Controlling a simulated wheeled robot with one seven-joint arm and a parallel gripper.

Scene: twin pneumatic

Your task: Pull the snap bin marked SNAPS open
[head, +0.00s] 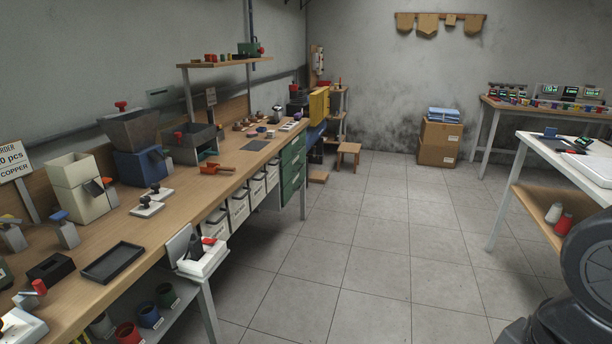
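Several white bins hang in a row under the front edge of the long wooden bench (190,195). The nearest bin (217,226) is at the left end of the row, and another bin (239,209) is beside it. A third bin (257,190) is farther along. They carry small labels, too small to read, so I cannot tell which one is marked SNAPS. All of them look pushed in. My gripper is not in view; only dark parts of my own body show at the lower right, far from the bins.
Green drawers (292,168) adjoin the bins at the far end. A white device (203,258) juts from the bench's front edge near the closest bin. The tiled floor (370,250) is clear between the bench and the white table (560,155) at right.

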